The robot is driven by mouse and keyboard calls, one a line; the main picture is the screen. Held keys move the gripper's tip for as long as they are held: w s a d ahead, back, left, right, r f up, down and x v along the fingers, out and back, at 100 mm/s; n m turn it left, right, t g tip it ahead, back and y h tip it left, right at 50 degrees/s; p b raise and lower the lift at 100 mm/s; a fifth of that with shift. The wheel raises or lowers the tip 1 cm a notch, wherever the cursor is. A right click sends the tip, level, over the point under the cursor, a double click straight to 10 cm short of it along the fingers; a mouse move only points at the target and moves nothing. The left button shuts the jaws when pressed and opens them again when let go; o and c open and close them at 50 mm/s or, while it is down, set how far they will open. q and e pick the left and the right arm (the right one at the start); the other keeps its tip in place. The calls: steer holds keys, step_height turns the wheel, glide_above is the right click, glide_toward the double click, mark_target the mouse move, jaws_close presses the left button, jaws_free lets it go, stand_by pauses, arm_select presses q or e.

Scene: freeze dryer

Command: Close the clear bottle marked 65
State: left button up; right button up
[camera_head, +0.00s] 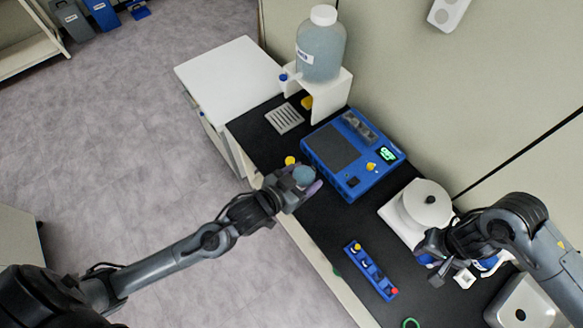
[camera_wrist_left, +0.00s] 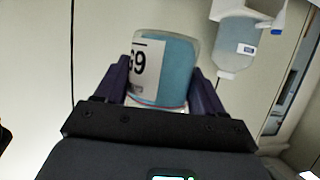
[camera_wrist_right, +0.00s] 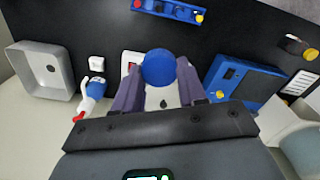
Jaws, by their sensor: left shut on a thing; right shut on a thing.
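The clear bottle (camera_head: 304,176) with bluish contents is held in my left gripper (camera_head: 296,187), over the bench's front edge. In the left wrist view the bottle (camera_wrist_left: 178,68) sits between both fingers; its partly visible label looks like an upside-down 65. Its mouth is not clear to see. My right gripper (camera_head: 452,274) is shut on a round blue cap (camera_wrist_right: 158,68), seen between the fingers in the right wrist view. It is over the right part of the bench, well apart from the bottle.
A blue device (camera_head: 350,192) with a lit display stands mid-bench. A white round-topped machine (camera_head: 428,198) is right of it. A blue rack (camera_head: 368,270) lies in front. A large bottle (camera_head: 321,52) stands on a white stand at the back. A grey sink-like tray (camera_head: 526,304) is far right.

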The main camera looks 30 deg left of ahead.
arm_select(q)
steer(key=d+r+m+g+h, duration=0.2)
steer(key=d+r+m+h, duration=0.3)
steer(key=d, duration=0.4)
steer(key=shift+w+d+r+g, duration=0.35)
steer(key=shift+r+g, duration=0.05)
steer(key=shift+r, duration=0.45)
arm_select(e)
steer(key=shift+a, duration=0.1)
steer(key=w+a+r+n, duration=0.1)
steer(key=a+r+n, duration=2.5)
steer(key=r+n, duration=0.3)
steer(key=n, duration=0.3)
steer(key=shift+a+n, duration=0.15)
steer(key=shift+n, duration=0.15)
steer(key=shift+f, duration=0.15)
steer(key=shift+f, duration=1.9)
